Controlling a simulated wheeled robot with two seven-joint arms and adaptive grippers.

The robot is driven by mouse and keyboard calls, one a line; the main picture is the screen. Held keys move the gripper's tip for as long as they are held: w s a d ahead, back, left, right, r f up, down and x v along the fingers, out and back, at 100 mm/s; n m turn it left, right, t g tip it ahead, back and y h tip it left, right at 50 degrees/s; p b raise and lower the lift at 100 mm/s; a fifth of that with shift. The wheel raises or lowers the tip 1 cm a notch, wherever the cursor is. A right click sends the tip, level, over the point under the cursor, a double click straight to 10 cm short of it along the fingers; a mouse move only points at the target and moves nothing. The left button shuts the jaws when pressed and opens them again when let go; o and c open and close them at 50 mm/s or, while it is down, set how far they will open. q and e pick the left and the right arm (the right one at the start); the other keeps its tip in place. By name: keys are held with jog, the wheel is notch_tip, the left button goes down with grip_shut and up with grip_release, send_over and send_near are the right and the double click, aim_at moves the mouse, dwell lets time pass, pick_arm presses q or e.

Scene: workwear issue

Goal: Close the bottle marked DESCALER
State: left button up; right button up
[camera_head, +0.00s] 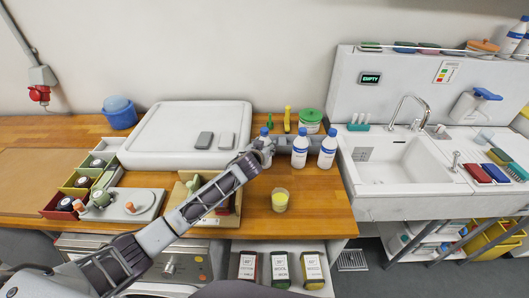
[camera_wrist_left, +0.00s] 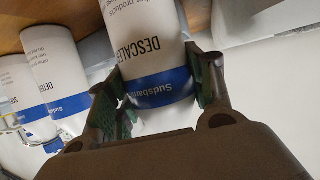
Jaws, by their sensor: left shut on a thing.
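The DESCALER bottle (camera_wrist_left: 148,45) is white with a blue band and fills the upper middle of the left wrist view. My left gripper (camera_wrist_left: 160,92) is shut on it, with a finger on each side of its body. In the head view the left gripper (camera_head: 267,148) is on the leftmost of the white bottles, and its blue top (camera_head: 264,131) shows above the gripper. The rest of that bottle is mostly hidden, and I cannot tell how its cap sits. My right gripper is not in view.
Two more white bottles with blue tops, a middle one (camera_head: 300,149) and a right one (camera_head: 328,150), stand close to the right. A yellow-filled glass (camera_head: 280,199) stands in front.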

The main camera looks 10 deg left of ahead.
aim_at(264, 129)
pick_arm(q)
jog(key=shift+r, duration=0.1)
jog(key=shift+r+b, duration=0.55)
jog(key=shift+r, duration=4.35)
jog(key=o, duration=0.4)
jog(key=c, duration=0.7)
jog(key=shift+s, duration=0.1)
